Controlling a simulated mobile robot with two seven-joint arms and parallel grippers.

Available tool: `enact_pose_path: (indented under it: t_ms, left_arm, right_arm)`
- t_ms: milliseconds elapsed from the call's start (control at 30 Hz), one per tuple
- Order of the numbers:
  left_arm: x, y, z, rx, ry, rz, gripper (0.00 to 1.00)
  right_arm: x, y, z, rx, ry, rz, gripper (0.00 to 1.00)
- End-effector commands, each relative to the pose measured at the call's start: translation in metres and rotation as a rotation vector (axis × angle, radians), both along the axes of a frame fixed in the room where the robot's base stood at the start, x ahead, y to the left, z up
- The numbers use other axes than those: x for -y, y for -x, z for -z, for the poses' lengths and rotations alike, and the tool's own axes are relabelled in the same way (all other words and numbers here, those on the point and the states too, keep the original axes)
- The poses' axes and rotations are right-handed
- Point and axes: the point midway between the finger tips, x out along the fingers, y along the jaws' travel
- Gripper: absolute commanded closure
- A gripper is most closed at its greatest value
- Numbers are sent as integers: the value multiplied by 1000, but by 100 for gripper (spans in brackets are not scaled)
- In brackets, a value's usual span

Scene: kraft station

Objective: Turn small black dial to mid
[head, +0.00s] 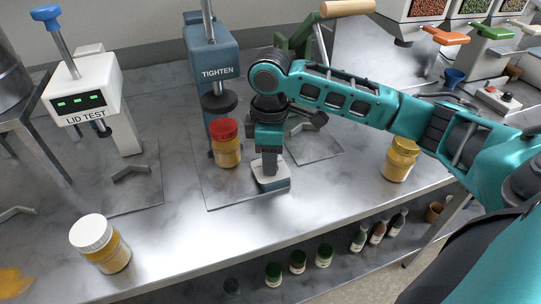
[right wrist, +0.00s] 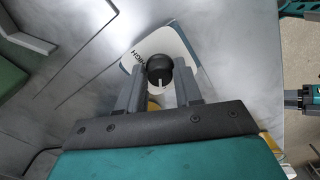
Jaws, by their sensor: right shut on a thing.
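The small black dial (right wrist: 160,70) is a round knob with a white pointer line, seen in the right wrist view. It sits on a white-topped dial box (head: 271,178) on the table in front of the TIGHTEN machine (head: 214,80). My right gripper (right wrist: 159,80) points down over the box, with one finger on each side of the dial, shut on it. Part of the printed label HIGH shows left of the dial; the other markings are hidden. In the head view my right gripper (head: 268,165) hides the dial. My left gripper is not in view.
A red-lidded jar (head: 226,145) stands close left of my right gripper. A white-lidded jar (head: 102,245) is at front left and a yellow-lidded jar (head: 400,160) at right. The LID TEST machine (head: 88,95) stands at left. Small bottles (head: 324,256) line a lower shelf.

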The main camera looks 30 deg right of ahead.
Motion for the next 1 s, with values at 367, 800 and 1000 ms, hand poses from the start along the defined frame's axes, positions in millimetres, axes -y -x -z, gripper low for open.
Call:
enact_pose_path:
  t_ms: [367, 800, 1000]
  left_arm:
    - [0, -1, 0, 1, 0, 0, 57]
    - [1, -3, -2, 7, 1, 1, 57]
    - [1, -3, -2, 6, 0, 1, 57]
  right_arm:
    - [0, 0, 0, -1, -2, 236, 96]
    - [-1, 0, 0, 0, -2, 648, 96]
    - [0, -1, 0, 1, -2, 809, 96]
